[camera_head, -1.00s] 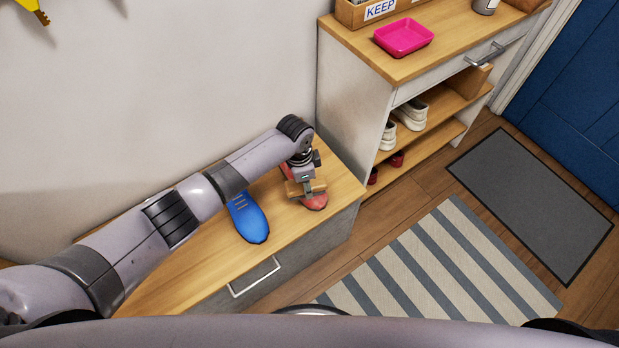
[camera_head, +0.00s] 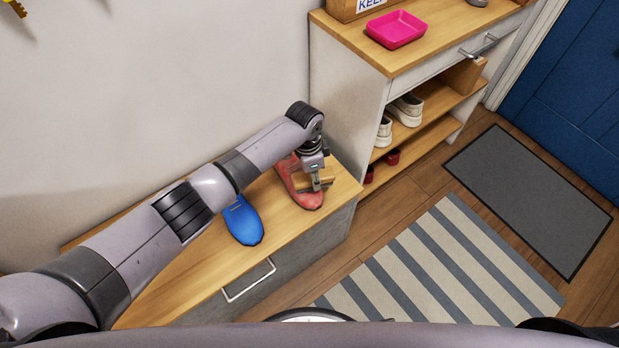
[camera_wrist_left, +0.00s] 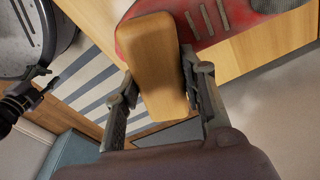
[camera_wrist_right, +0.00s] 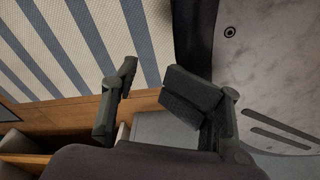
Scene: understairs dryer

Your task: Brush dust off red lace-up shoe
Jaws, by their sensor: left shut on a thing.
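The red lace-up shoe (camera_head: 306,198) lies on the wooden top of the low cabinet, near its right end. In the left wrist view the red shoe (camera_wrist_left: 205,22) shows its laces and greyish patches on its upper. My left gripper (camera_head: 318,183) is above the shoe, shut on a wooden brush (camera_wrist_left: 152,65). The brush is at the shoe's toe half; its bristles are hidden, so I cannot tell if they touch. My right gripper (camera_wrist_right: 145,92) is out of the head view; in its own wrist view its fingers are apart with nothing between them.
A blue shoe (camera_head: 242,222) lies left of the red one on the low cabinet (camera_head: 200,262). A shelf unit (camera_head: 345,95) stands close on the right, with a pink tray (camera_head: 396,29) on top and white shoes (camera_head: 405,110) inside. A striped rug (camera_head: 450,255) covers the floor.

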